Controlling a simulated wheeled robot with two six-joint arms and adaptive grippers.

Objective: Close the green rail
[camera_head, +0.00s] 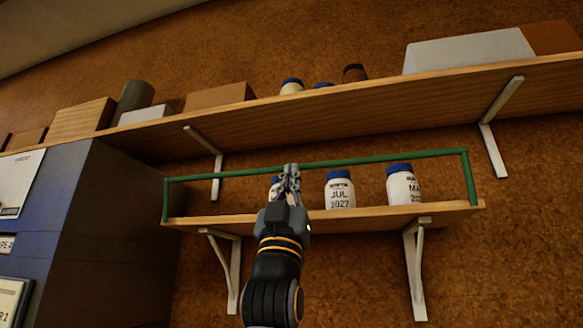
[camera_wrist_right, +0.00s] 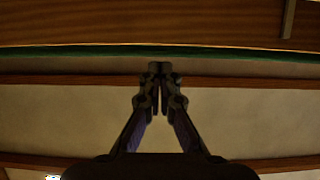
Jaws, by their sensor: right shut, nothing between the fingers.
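The green rail (camera_head: 380,158) stands upright along the front of the lower wooden shelf (camera_head: 240,219), its long bar raised above the jars and its end posts down at the shelf's ends. In the right wrist view it is a dark green bar (camera_wrist_right: 90,51) across the top. My right gripper (camera_head: 291,170) is shut and empty, its fingertips at the bar in the head view; I cannot tell whether they touch. In the right wrist view its closed tips (camera_wrist_right: 160,67) lie just below the bar. My left gripper is not in view.
Blue-lidded jars stand on the lower shelf: a JUL 2027 jar (camera_head: 339,191), another jar (camera_head: 402,187) to its right, and one mostly hidden behind my gripper. An upper shelf (camera_head: 350,107) holds boxes and jars above. A dark cabinet (camera_head: 90,240) stands left.

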